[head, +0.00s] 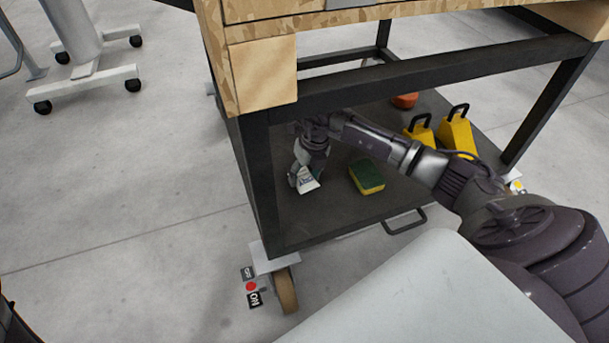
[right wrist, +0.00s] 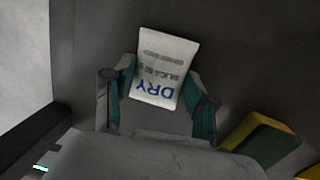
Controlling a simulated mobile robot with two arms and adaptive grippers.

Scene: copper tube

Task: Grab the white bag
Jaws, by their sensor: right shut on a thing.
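The white bag (head: 307,182) is a small packet with blue print, low over or on the lower shelf of the cart. In the right wrist view the bag (right wrist: 166,58) shows "DRY" in blue letters and grey smaller text. My right gripper (head: 303,172) reaches down under the cart top at the shelf's left part. In the right wrist view its two teal-padded fingers stand on either side of the bag, shut on it. I cannot tell whether the bag still touches the shelf. My left gripper is not in view.
A green and yellow sponge (head: 366,177) lies right of the bag. Yellow wedges (head: 457,134) with black handles and an orange-red object (head: 404,100) are farther back. The cart's dark frame (head: 256,190) and wooden top (head: 262,75) closely surround my right arm.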

